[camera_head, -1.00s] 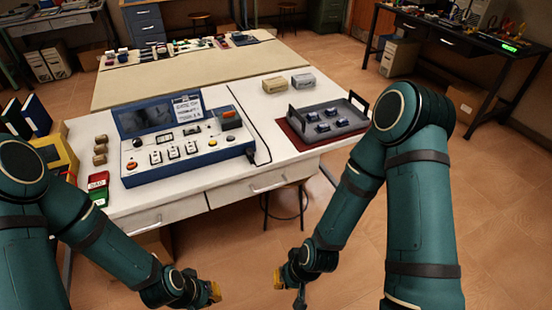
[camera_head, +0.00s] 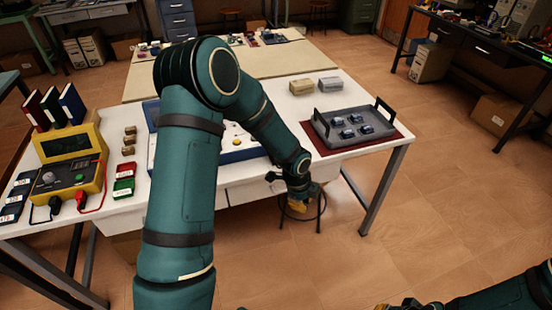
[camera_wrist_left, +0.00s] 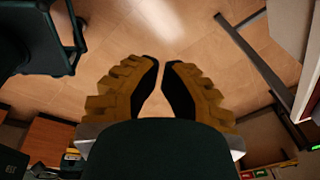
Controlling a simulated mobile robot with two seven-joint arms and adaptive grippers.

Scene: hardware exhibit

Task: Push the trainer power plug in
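The blue and white trainer (camera_head: 237,153) is on the white table, mostly hidden behind my left arm in the head view. I cannot make out its power plug; the trainer's right end is behind my arm. My left gripper (camera_head: 299,206) hangs in front of the table's front edge, over the stool. In the left wrist view its yellow fingers (camera_wrist_left: 161,64) nearly meet at the tips, with nothing between them and floor beyond. My right gripper (camera_head: 396,306) is cut off at the bottom edge of the head view, so its fingers cannot be judged.
A yellow meter (camera_head: 70,160) with leads stands at the table's left, near red and green bins (camera_head: 124,178). A grey tray (camera_head: 350,137) with several small blue parts lies on a red mat at the right. A stool (camera_head: 303,213) is under the table's front.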

